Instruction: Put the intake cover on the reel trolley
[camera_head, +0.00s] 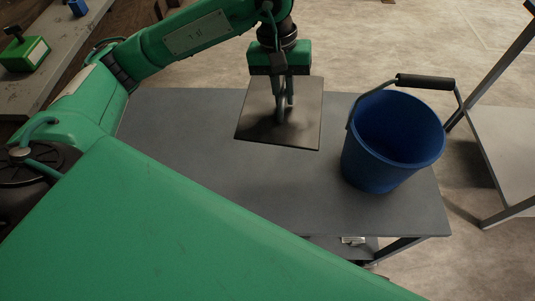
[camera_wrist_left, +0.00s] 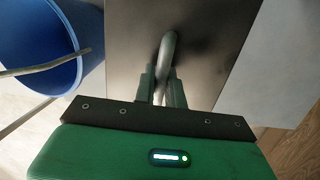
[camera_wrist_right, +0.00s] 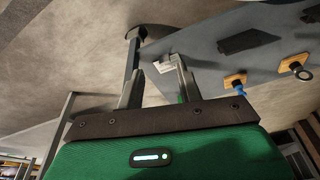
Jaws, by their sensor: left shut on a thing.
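The intake cover is a dark square plate (camera_head: 257,126) with a bent metal handle. My left gripper (camera_head: 284,100) is shut on that handle from above, and the plate hangs roughly level. The left wrist view shows the plate (camera_wrist_left: 205,50) and the handle between the fingers (camera_wrist_left: 163,88). The plate overlaps the back edge of a grey table-like top (camera_head: 205,165), which may be the reel trolley. I cannot tell how far above the top it is. My right gripper (camera_wrist_right: 158,85) shows only in its wrist view, fingers apart with nothing clearly between them.
A blue bucket (camera_head: 375,165) with a black-gripped handle stands on the right of the grey top, close to the plate. A pale-topped stand (camera_head: 510,150) is at the right. A bench with a green box (camera_head: 25,55) is at the far left. The grey top's middle is clear.

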